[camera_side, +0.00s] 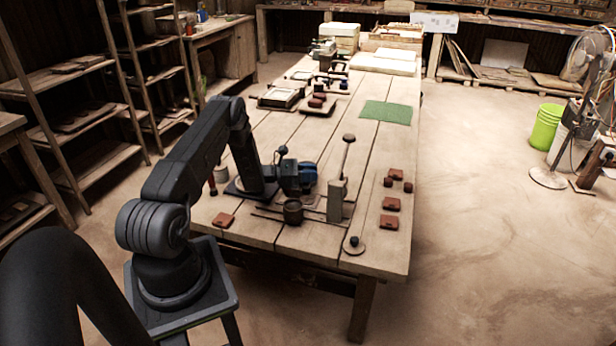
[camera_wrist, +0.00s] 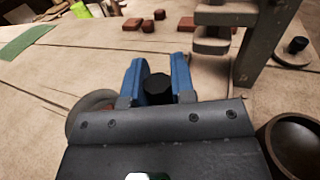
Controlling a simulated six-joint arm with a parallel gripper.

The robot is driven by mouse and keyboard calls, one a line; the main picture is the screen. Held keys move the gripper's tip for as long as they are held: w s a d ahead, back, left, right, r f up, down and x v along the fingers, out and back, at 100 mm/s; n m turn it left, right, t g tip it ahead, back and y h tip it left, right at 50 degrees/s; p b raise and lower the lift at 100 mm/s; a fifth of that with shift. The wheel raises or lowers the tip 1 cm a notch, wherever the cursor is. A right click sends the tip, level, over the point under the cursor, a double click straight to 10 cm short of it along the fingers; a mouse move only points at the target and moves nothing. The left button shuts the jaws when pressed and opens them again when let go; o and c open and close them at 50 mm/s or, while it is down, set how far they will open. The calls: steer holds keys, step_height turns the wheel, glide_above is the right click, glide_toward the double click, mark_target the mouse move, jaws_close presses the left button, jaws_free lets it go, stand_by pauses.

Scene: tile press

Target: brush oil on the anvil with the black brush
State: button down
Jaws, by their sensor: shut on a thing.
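The press also shows in the wrist view (camera_wrist: 250,50), up and to the right of the fingers. A ledge on it (camera_wrist: 211,46) may be the anvil, but I cannot tell for sure. I cannot see whether the brush touches anything.
A brown pot (camera_side: 293,211) stands left of the press, and a black-knobbed disc (camera_side: 354,246) lies in front. Reddish blocks (camera_side: 390,204) lie to the right. A green mat (camera_side: 386,112) and trays lie farther back.

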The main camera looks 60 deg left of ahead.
steer(key=shift+s+d, duration=1.3)
steer(key=shift+s, duration=0.05)
step_height(320, 180, up, 8)
steer(key=shift+f, duration=0.15)
stand_by(0.4)
